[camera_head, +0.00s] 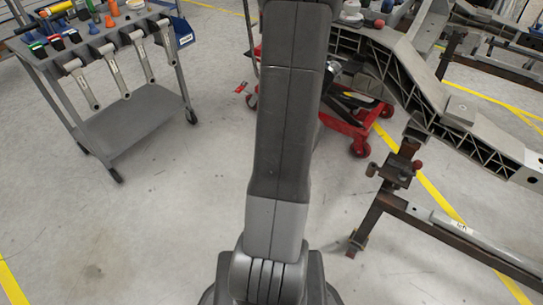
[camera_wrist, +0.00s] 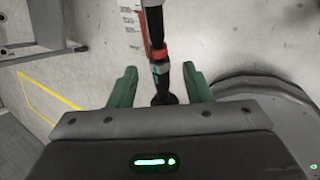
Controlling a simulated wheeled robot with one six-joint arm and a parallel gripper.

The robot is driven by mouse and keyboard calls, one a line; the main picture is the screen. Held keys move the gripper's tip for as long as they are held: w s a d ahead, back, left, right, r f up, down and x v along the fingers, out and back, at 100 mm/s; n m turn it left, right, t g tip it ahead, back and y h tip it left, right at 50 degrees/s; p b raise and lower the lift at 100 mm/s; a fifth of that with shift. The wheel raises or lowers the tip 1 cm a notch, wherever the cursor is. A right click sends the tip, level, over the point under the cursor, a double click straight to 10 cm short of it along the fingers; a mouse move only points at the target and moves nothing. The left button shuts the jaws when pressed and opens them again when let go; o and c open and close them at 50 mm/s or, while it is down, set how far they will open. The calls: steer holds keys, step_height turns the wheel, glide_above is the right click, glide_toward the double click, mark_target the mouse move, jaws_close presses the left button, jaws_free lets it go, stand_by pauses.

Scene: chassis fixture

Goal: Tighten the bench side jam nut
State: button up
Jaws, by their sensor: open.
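In the wrist view my gripper (camera_wrist: 160,88) has two green fingers standing well apart. A slim black and teal tool-like thing with a red collar (camera_wrist: 161,72) shows in the gap between them, and I cannot tell how far beyond the fingers it lies. Neither finger visibly touches it. In the head view the grey chassis frame (camera_head: 415,75) stands at the right on dark stands. I cannot make out the jam nut in either view. Several grey wrenches (camera_head: 115,70) hang from the edge of the tool cart (camera_head: 130,115) at the left. My arm hides the middle; my gripper is not visible there.
A red wheeled jack-like unit (camera_head: 350,125) stands on the floor beneath the chassis. A brown steel stand (camera_head: 385,195) with a long beam is at the right. Small coloured tools lie on the cart's top.

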steer(key=p+v, duration=0.4)
steer(key=v, duration=0.4)
steer(key=shift+f, duration=0.1)
steer(key=b+x, duration=0.8)
steer(key=x, duration=0.5)
steer(key=shift+w+a+f, duration=0.15)
steer(key=shift+w+f, duration=0.05)
steer(key=shift+f, duration=0.15)
steer(key=shift+r, duration=0.15)
